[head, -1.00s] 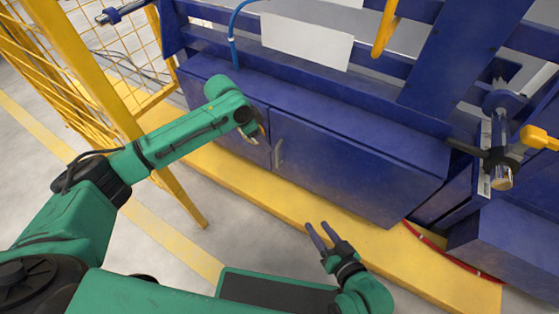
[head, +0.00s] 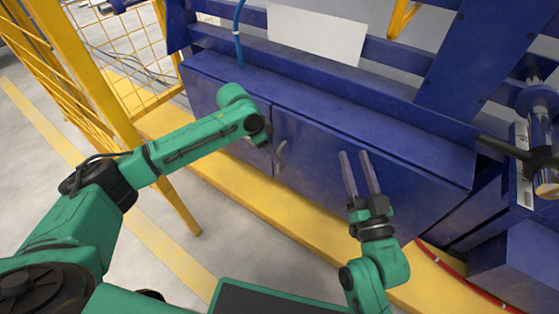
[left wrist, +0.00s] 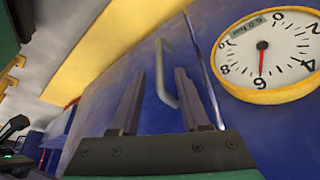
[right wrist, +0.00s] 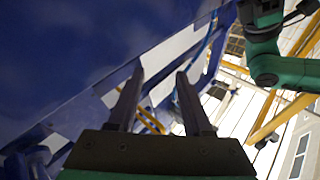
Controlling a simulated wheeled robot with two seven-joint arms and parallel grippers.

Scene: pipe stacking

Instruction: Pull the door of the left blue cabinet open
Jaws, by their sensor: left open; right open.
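The blue cabinet (head: 400,195) has a wide door right of a vertical seam, shut as far as I can see. A grey bar handle (head: 280,157) stands on this door close to the seam. My left gripper (head: 267,138) is at the seam beside the handle, its fingers mostly hidden in the head view. In the left wrist view, the open fingers of my left gripper (left wrist: 159,75) are on either side of the handle (left wrist: 166,72), not closed on it. My right gripper (head: 354,156) is open and empty in front of the door's middle; its fingers also show in the right wrist view (right wrist: 160,70).
A yellow-rimmed gauge (left wrist: 268,58) sits across the seam from the handle. A yellow base strip (head: 235,188) runs along the cabinet's foot. A yellow mesh fence (head: 118,60) stands at the left. A red hose (head: 470,281) lies at the lower right. Grey floor is free at the left.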

